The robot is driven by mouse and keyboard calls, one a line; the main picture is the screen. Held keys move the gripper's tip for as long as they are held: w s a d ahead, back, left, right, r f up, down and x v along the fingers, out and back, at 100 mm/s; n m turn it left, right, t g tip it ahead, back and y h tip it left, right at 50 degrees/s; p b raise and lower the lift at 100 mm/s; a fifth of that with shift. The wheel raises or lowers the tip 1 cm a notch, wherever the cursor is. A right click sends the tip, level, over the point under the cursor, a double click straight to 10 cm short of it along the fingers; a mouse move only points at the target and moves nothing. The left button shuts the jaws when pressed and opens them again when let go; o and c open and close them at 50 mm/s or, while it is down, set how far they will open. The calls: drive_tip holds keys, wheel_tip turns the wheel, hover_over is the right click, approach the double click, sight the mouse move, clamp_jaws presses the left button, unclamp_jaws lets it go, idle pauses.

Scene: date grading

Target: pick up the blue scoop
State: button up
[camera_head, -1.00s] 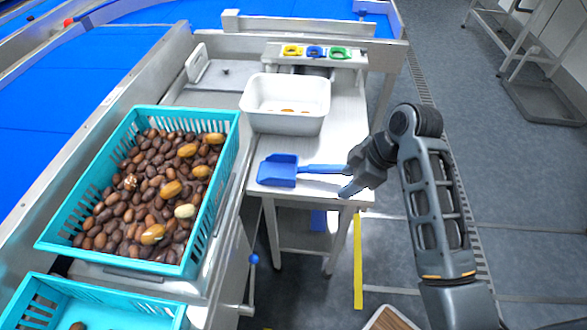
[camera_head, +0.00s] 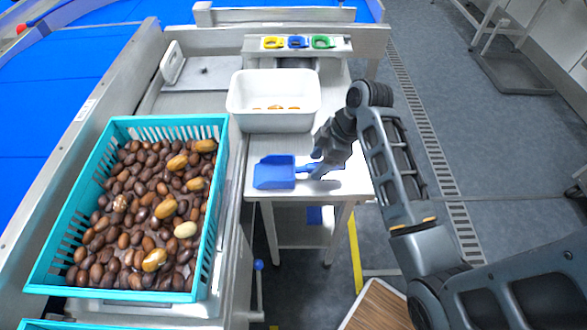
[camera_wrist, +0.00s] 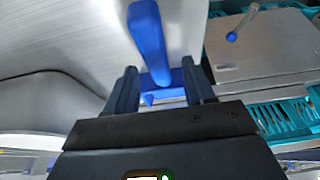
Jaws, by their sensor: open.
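The blue scoop (camera_head: 274,173) lies on the white table (camera_head: 262,210), its pan to the left and its handle toward the right. My gripper (camera_head: 318,164) is at the handle end, and its fingers hide part of the handle. In the wrist view the scoop's blue handle (camera_wrist: 148,40) runs down between the two spread fingertips of my gripper (camera_wrist: 160,70). More blue shows between the fingers lower down. The jaws are open and not closed on the handle. Whether either finger touches it I cannot tell.
A white tub (camera_head: 272,122) with a few dates stands just behind the scoop. A teal crate (camera_head: 221,190) full of brown dates is to the left. Yellow, blue and green pieces sit on a rack (camera_head: 335,46) at the back. Floor is open to the right.

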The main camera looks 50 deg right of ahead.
drive_tip(key=shift+x, duration=1.1)
clamp_jaws()
